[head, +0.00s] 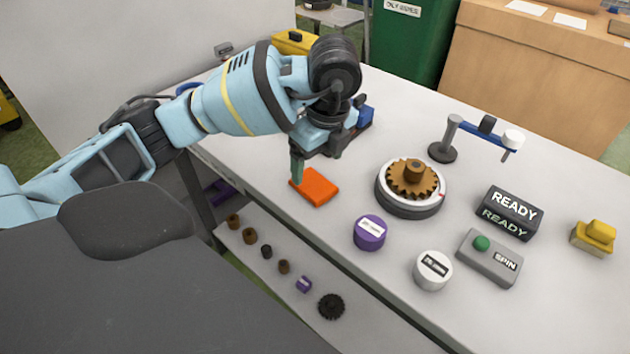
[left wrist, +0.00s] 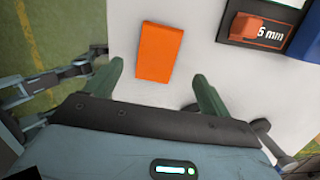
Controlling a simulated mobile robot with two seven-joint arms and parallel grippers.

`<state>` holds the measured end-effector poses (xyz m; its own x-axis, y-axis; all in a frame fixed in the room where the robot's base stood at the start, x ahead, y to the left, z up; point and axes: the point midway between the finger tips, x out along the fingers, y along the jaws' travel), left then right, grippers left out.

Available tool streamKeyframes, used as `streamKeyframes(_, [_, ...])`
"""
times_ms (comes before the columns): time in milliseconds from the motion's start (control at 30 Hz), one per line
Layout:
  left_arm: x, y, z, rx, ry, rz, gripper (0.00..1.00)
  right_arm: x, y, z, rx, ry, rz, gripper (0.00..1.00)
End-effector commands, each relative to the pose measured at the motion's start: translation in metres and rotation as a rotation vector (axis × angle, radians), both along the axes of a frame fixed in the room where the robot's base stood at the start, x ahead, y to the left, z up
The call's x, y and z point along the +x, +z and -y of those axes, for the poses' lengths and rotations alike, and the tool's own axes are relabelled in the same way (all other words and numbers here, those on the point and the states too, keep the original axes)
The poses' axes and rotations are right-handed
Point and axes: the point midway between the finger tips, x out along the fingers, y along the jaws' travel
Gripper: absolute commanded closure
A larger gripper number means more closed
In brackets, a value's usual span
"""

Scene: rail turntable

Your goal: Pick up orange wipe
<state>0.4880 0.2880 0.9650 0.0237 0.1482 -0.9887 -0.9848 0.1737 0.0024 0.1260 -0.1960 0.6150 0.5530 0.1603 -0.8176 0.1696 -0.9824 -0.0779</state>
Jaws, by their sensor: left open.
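The orange wipe (head: 315,187) is a flat orange block lying on the white table, near its front edge. It also shows in the left wrist view (left wrist: 159,52), upper middle, just beyond and between the two green fingers. My left gripper (head: 298,172) is over the far left side of the wipe in the head view, with a green finger close to the wipe's left corner. In the left wrist view my left gripper (left wrist: 160,84) is open with its fingers wide apart and nothing between the tips. My right gripper is not in view.
Right of the wipe stand a turntable (head: 409,204) with a brown gear, a purple cylinder (head: 369,238) and a white cylinder (head: 433,275). A READY display (head: 510,213) and a SPIN button box (head: 489,260) are farther right. A lower shelf (head: 268,291) holds several small parts.

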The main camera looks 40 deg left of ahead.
Motion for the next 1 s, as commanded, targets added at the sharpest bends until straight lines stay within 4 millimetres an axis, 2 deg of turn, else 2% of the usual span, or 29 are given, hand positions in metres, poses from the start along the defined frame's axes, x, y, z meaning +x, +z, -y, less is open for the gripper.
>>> streamKeyframes(167, [0.0,-0.003,-0.001,0.0,-0.001,0.002,0.18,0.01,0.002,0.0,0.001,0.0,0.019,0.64])
streamKeyframes(533, [-0.003,-0.048,-0.008,0.0,-0.001,0.001,0.18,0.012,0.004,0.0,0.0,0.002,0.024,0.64])
streamKeyframes(833, [-0.003,-0.052,-0.008,-0.001,-0.001,0.003,0.18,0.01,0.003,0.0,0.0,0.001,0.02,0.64])
streamKeyframes(1000, [-0.003,-0.051,-0.008,-0.001,-0.001,0.003,0.4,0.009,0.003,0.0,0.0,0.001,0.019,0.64])
